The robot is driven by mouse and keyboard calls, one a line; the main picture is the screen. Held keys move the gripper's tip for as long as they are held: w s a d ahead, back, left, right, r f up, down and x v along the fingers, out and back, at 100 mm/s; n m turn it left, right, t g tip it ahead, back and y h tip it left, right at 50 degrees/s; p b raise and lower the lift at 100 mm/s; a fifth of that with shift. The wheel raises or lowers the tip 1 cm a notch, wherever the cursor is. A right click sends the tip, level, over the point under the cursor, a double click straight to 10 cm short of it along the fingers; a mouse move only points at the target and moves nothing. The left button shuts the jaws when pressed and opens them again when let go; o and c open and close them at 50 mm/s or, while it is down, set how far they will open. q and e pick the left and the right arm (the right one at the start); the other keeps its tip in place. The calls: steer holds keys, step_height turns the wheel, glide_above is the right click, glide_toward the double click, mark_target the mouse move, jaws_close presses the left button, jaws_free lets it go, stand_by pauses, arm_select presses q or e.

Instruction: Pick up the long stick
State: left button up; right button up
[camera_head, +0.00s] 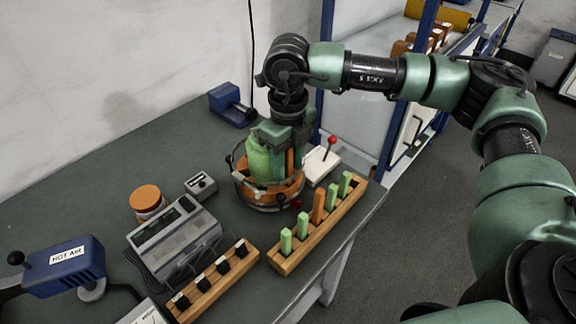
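A wooden rack (318,232) at the right edge of the table holds several upright sticks. Most are light green, and one orange stick (318,206) in the middle stands taller. Whether the fingers grip either one cannot be made out. The fingertips are partly hidden. My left gripper is not in view.
A second wooden rack (228,289) with black pieces lies in front. A red-knobbed lever box (322,165) is close to the holder's right.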

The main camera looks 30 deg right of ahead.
jaws_close()
stand_by(0.3)
